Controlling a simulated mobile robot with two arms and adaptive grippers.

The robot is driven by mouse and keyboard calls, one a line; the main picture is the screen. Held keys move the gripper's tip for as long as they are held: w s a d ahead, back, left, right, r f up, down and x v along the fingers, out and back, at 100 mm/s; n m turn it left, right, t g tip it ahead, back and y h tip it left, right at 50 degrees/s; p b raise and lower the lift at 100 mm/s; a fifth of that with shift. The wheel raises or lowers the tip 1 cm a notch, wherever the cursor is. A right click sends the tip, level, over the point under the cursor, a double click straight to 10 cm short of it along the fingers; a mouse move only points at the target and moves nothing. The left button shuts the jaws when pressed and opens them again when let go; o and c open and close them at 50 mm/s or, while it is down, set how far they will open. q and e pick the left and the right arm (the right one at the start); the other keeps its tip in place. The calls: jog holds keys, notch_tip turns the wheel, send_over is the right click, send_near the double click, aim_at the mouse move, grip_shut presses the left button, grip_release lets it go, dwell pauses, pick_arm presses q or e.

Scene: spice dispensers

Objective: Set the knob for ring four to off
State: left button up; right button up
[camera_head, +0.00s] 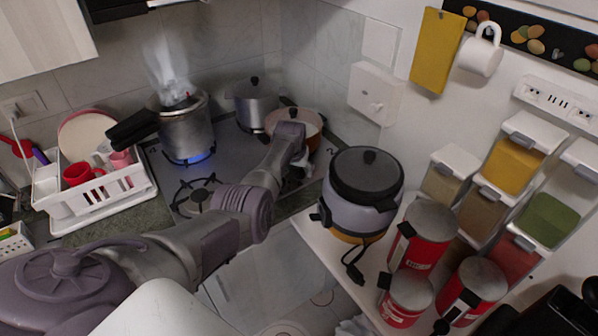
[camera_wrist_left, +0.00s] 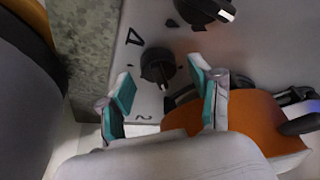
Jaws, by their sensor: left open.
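In the left wrist view a dark knob (camera_wrist_left: 157,67) sits on the light stove surface, just beyond and between the fingertips of my left gripper (camera_wrist_left: 162,88). The gripper is open, with teal pads apart and nothing between them. A second dark knob (camera_wrist_left: 205,12) is at the top. Printed marks lie around the nearer knob; one looks like a 4, but I cannot read it surely. In the head view my left gripper (camera_head: 303,166) is over the hob's right side, and the knobs are hidden or too small. A blue flame (camera_head: 194,158) burns under a steaming pressure cooker (camera_head: 186,128).
An orange pan (camera_wrist_left: 240,130) lies close to the right finger. In the head view a steel pot (camera_head: 255,105) stands at the back of the hob. A rice cooker (camera_head: 360,212) and red canisters (camera_head: 423,240) stand right of my gripper. A dish rack (camera_head: 100,195) is left.

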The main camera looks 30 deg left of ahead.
pick_arm(q)
jog(key=shift+f, duration=0.15)
jog(key=c, duration=1.1)
